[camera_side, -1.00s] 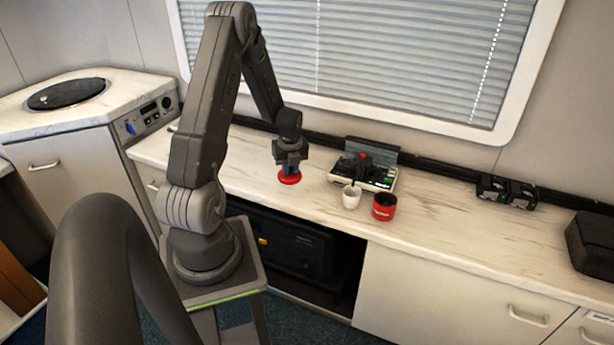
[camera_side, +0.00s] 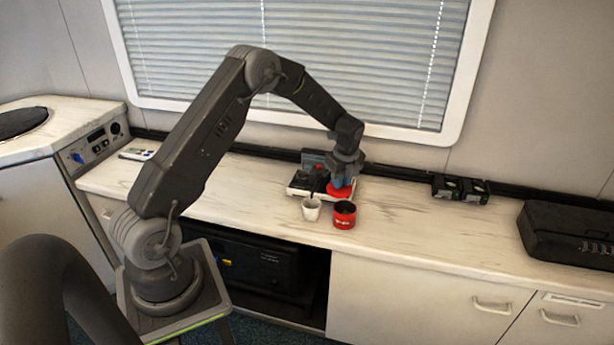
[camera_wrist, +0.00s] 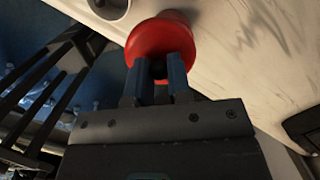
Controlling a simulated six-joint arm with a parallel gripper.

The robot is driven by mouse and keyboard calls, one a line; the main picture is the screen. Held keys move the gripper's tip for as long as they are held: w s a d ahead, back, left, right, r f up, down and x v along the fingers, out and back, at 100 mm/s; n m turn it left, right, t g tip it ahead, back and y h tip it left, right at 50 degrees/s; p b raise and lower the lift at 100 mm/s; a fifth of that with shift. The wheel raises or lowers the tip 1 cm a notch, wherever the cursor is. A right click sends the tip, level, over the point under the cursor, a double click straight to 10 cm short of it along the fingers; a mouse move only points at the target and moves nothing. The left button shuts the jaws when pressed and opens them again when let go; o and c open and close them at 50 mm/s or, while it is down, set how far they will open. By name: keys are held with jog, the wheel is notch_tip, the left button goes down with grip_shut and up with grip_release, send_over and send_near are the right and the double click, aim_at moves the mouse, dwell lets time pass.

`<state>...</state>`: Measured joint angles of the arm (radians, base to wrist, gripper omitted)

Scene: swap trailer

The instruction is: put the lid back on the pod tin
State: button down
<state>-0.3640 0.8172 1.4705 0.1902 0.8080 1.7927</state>
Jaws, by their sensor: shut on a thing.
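The pod tin (camera_side: 344,217) is a small red can with pale lettering, standing upright on the counter. Its dark open top shows in the side view. My gripper (camera_side: 341,179) is shut on the red lid (camera_side: 341,190), which is round. In the side view the lid appears just above and behind the tin, apart from its rim. In the wrist view the blue fingers of my gripper (camera_wrist: 160,68) pinch the lid (camera_wrist: 162,33) at its middle. I cannot make out the tin there; the lid may hide it.
A white cup (camera_side: 311,209) stands just left of the tin and shows at the wrist view's top edge (camera_wrist: 108,6). A dark machine on a pale base (camera_side: 305,184) stands behind. The counter between is clear.

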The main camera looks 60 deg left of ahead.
aim_at(348, 191)
jog(key=shift+w+d+r, duration=0.1)
jog(key=shift+w+d, duration=0.45)
jog(key=shift+d, duration=0.35)
jog(key=shift+f, duration=3.15)
jog(key=shift+f, duration=0.2)
jog(key=shift+c, duration=2.4)
grip_release()
jog(key=shift+r, duration=3.55)
